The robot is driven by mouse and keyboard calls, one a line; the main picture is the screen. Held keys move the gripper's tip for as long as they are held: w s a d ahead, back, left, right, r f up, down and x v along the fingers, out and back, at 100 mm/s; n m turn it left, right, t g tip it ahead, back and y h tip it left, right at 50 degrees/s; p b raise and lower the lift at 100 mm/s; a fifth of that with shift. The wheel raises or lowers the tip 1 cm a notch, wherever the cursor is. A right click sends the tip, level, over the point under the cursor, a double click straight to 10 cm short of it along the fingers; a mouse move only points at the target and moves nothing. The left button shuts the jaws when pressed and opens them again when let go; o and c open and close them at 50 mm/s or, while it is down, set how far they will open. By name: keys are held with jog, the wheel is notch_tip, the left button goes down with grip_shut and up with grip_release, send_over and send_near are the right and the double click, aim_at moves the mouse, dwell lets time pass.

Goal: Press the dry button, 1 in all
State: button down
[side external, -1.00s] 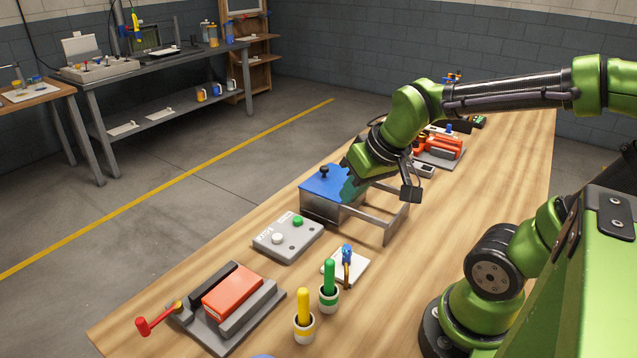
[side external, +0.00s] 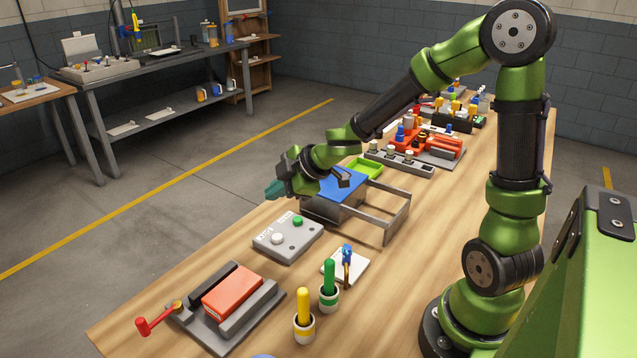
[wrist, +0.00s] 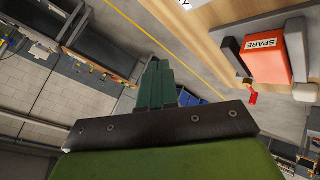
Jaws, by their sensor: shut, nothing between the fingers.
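A grey button panel (side external: 266,247) lies on the bench in the side view. It carries a green button (side external: 298,220) and a white button (side external: 277,238), with labels too small to read surely. My gripper (side external: 273,190) is above and behind the panel, near the bench's far-left edge, apart from both buttons. Its teal fingers are shut and empty, pointing left in the side view. The fingers also show in the wrist view (wrist: 156,85). No button shows in the wrist view; only a label piece (wrist: 186,3) with a letter Y shows at its top edge.
A blue-topped box (side external: 335,186) with a metal frame (side external: 385,222) stands close to my gripper. A blue-and-orange tool (side external: 347,262), green (side external: 329,282) and yellow (side external: 304,310) handled holders and an orange block (side external: 232,291) stand in front. A green tray (side external: 367,168) is behind.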

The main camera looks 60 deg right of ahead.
aim_at(280, 238)
jog(key=shift+f, duration=0.15)
jog(key=shift+f, duration=4.3)
jog(key=shift+f, duration=0.4)
jog(key=shift+f, duration=0.5)
jog(key=shift+r, duration=0.95)
